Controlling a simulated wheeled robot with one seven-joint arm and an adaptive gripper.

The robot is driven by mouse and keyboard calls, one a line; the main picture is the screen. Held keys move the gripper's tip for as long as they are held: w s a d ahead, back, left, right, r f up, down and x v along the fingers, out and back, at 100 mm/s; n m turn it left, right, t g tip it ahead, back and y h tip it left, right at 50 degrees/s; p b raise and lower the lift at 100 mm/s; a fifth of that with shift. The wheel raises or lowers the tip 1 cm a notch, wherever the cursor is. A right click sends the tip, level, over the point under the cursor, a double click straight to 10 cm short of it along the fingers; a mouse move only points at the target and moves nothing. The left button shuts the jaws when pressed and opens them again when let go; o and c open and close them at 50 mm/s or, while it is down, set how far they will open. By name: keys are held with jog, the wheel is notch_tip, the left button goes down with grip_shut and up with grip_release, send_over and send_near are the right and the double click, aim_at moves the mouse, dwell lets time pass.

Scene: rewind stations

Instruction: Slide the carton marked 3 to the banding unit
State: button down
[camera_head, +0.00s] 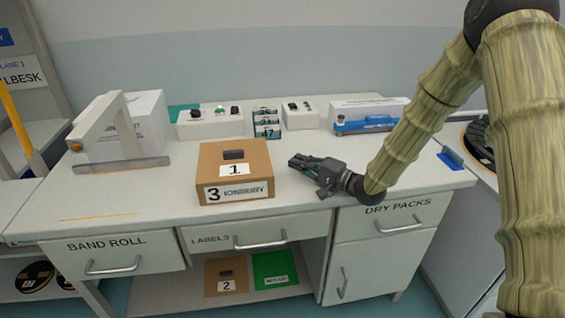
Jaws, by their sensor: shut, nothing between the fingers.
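The carton marked 3 (236,175) is a brown box on the middle of the white worktop. Its front label reads 3, and a label reading 1 with a dark patch shows on its top. A white arched machine with a metal base (122,128), perhaps the banding unit, stands at the left of the worktop. My gripper (296,162) is shut and empty, a little right of the carton, its fingers pointing left toward it. A small gap shows between fingertips and carton.
The worktop (120,192) is clear between carton and machine. White control boxes (210,122), a teal display stack (266,124) and a white box with a blue tool (365,118) stand behind. Drawers (108,256) are below. A lower shelf holds a carton marked 2 (227,273) and a green box (275,268).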

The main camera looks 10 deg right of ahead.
jog(key=a, duration=0.1)
jog(key=w+a, duration=0.1)
jog(key=a, duration=0.1)
jog(key=shift+a, duration=1.05)
